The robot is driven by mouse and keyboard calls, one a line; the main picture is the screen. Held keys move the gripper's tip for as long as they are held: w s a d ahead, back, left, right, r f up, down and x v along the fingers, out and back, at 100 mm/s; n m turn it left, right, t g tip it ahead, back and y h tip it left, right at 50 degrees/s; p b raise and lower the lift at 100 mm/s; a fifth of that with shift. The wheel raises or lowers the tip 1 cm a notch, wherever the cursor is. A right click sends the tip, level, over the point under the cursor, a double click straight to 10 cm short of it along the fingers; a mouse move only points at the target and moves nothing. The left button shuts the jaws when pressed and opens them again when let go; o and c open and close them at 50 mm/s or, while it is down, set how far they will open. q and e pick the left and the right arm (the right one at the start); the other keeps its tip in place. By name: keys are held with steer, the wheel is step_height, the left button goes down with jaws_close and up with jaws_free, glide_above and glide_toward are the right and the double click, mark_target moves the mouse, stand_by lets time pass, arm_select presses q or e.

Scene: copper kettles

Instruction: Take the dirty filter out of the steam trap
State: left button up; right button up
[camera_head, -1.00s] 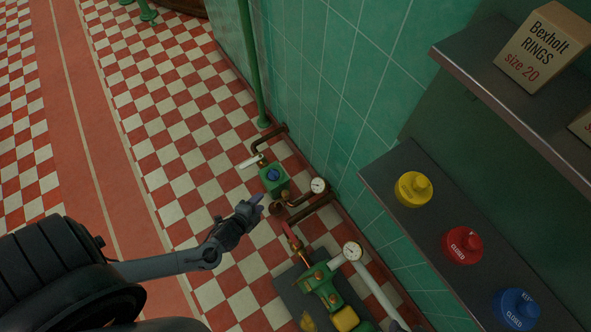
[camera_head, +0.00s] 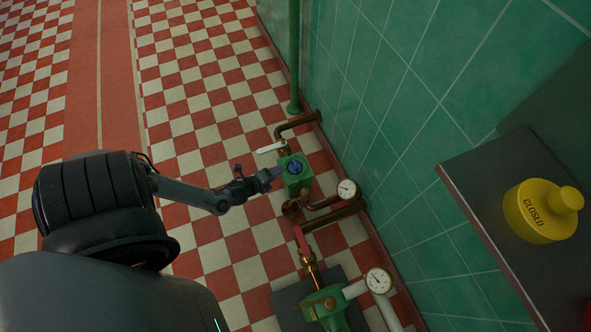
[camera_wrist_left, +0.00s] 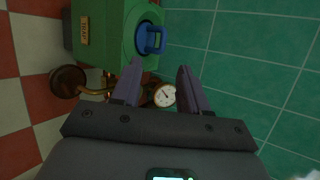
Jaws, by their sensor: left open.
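The steam trap is a green box (camera_head: 291,181) on the pipework by the tiled wall, with a blue cap (camera_head: 294,167) on top. In the left wrist view the green box (camera_wrist_left: 103,47) fills the upper left, and the blue cap (camera_wrist_left: 152,38) shows a raised grip bar. My left gripper (camera_head: 273,174) is beside the box in the head view, close to the cap. In the wrist view its two fingers (camera_wrist_left: 158,84) are apart with nothing between them, pointing towards the cap. No filter is visible. My right gripper is out of view.
A white-handled valve (camera_head: 270,147), copper pipes (camera_head: 330,213) and a pressure gauge (camera_head: 347,189) surround the box. A green pump (camera_head: 325,304) with another gauge (camera_head: 379,280) stands nearer. A shelf (camera_head: 480,205) holding a yellow container (camera_head: 543,211) is at right. The checkered floor at left is clear.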

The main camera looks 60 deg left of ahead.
mark_target(291, 171)
arm_select(q)
steer(key=b+x, duration=0.2)
steer(key=x, duration=0.3)
steer(key=shift+r, duration=0.1)
steer(key=b+x, duration=0.5)
steer(key=shift+w, duration=0.15)
steer(key=shift+c, duration=0.4)
jaws_close()
